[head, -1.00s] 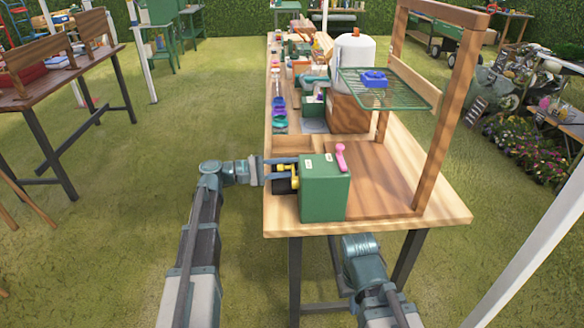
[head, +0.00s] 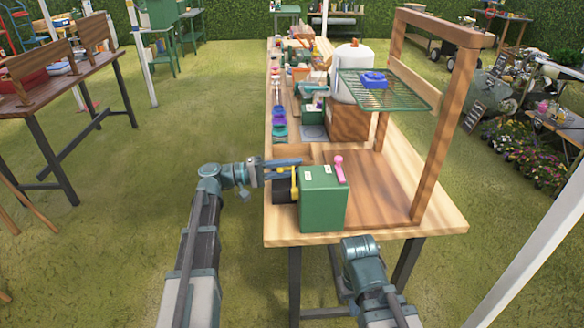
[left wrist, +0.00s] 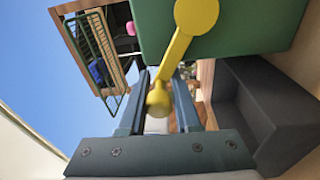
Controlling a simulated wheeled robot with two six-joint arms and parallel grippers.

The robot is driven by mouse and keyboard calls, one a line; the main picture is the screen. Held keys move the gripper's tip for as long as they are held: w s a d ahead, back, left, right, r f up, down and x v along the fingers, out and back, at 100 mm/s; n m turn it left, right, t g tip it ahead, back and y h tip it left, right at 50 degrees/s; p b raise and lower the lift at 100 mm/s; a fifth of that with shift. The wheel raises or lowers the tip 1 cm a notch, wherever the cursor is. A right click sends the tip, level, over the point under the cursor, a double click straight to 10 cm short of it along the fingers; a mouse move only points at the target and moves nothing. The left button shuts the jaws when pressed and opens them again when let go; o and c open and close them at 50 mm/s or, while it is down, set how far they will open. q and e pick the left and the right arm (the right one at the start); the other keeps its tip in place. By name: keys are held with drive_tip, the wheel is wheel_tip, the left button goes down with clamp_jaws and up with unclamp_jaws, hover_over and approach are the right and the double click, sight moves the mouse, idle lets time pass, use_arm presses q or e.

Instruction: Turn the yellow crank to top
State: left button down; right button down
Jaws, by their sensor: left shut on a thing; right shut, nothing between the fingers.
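A green box (head: 322,199) stands at the near left of the wooden table, with a pink lever (head: 339,169) on top. The yellow crank (head: 294,183) is on its left side; its arm points up toward my left gripper (head: 296,163). In the left wrist view the crank's round hub (left wrist: 197,13) is against the green box (left wrist: 220,35), and its knob (left wrist: 158,99) is between the two fingers of my left gripper (left wrist: 162,88), which is shut on it. My right arm reaches to the table's front edge; its gripper is not visible.
A dark block (head: 283,188) sits beside the crank, left of the green box. A wooden frame (head: 448,140) with a green wire shelf (head: 385,92) rises at the right. Bare tabletop (head: 385,205) lies right of the box. Several items crowd the table's far part.

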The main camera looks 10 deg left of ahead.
use_arm(q)
drive_tip(key=shift+r, duration=0.15)
idle(0.3)
drive_tip(key=c, duration=0.9)
unclamp_jaws()
drive_tip(key=shift+s, duration=0.1)
drive_tip(key=shift+c, duration=0.2)
drive_tip(key=v, duration=1.3)
drive_tip(key=shift+a+b, duration=0.4)
drive_tip(key=shift+b, duration=0.05)
drive_tip(key=shift+s, duration=0.15)
